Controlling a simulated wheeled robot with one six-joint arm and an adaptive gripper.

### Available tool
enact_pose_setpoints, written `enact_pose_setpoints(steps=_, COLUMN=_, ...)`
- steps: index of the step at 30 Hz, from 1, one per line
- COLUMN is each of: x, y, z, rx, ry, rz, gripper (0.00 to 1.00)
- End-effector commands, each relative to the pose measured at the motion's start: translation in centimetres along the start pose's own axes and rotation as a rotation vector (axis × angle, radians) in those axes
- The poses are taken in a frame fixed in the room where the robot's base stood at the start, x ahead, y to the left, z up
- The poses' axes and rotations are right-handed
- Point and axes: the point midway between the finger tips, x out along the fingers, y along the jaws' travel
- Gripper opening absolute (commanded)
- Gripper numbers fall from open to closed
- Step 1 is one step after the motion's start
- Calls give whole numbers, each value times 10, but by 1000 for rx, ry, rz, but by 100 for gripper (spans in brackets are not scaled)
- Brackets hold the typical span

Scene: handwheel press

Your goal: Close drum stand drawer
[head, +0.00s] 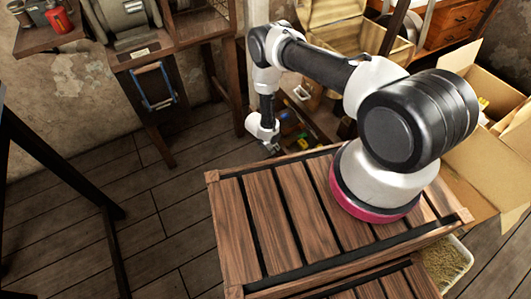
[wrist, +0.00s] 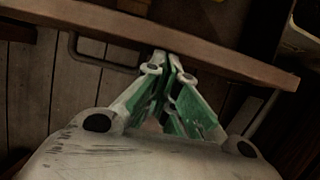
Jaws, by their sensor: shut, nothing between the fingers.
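My gripper (wrist: 165,62) is shut and empty. In the wrist view its green and grey fingers point at a long wooden board (wrist: 215,62), which looks like a drawer front. The fingertips are at or just over the board; whether they touch it I cannot tell. A dark bar handle (wrist: 78,50) sticks out from the board to the left of the fingers. In the head view my gripper (head: 271,146) is small and partly hidden behind the wooden crate top, beside a low wooden compartment (head: 325,118) with small coloured items. How far the drawer stands out is unclear.
A slatted wooden crate top (head: 265,225) fills the foreground under my arm. A bench with a grey drum-like machine (head: 125,18) stands at the upper left. Open cardboard boxes (head: 490,150) are at the right. Plank floor (head: 150,235) is clear at the left.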

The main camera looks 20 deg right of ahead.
Motion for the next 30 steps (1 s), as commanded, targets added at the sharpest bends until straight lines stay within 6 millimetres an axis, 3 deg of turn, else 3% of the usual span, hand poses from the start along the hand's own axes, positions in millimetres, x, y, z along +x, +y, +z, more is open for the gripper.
enact_pose_setpoints(steps=6, x=24, y=-1, z=58, rx=6, ry=0, rz=-2, gripper=0)
enact_pose_setpoints(steps=15, x=50, y=-1, z=124, rx=4, ry=-1, rz=-1, gripper=0)
enact_pose_setpoints(steps=21, x=61, y=-1, z=152, rx=2, ry=0, rz=-1, gripper=0)
enact_pose_setpoints(steps=30, x=68, y=0, z=168, rx=1, ry=0, rz=-1, gripper=0)
